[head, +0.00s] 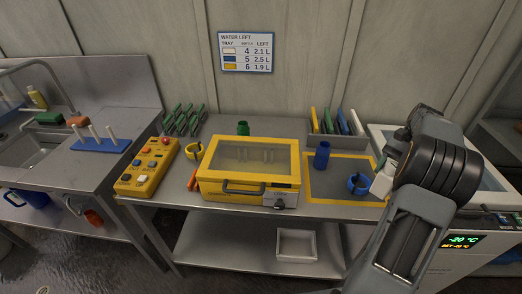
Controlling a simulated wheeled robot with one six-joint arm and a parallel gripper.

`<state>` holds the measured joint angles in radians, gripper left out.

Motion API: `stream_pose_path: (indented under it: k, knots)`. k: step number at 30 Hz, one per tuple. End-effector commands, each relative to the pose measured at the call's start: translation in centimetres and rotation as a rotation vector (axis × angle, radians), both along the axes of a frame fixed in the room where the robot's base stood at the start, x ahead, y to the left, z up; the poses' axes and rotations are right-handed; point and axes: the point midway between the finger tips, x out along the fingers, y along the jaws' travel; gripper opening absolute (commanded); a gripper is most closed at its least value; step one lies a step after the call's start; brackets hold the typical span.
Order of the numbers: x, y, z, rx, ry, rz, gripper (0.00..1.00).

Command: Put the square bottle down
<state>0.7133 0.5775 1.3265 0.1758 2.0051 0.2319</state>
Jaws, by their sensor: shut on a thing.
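My gripper (390,167) is at the right end of the bench, partly hidden behind my own arm. It is shut on a pale, block-shaped thing (381,184), which looks like the square bottle. The bottle is over the right edge of the yellow-bordered mat (320,190), just right of a blue ring-shaped holder (357,184). I cannot tell whether its base touches the surface.
A dark blue cylinder (322,155) stands on the mat. Left of the mat is a yellow glass-topped box (250,170). A grey bin of coloured plates (336,132) stands behind. A white freezer (470,215) is at right. The mat's front left is clear.

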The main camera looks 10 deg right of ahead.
Motion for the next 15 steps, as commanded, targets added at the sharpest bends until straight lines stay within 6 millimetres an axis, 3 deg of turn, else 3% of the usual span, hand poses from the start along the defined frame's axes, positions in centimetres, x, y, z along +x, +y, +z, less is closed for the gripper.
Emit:
stream_pose_path:
  k: [6, 9, 15]
  knots:
    - [0.8, 2.1, 1.5, 0.001, -0.001, -0.672, 0.24]
    - [1.4, 2.7, 2.1, 0.001, 0.000, -0.909, 0.24]
    - [2.1, 3.0, 2.7, 0.001, 0.001, -1.167, 0.24]
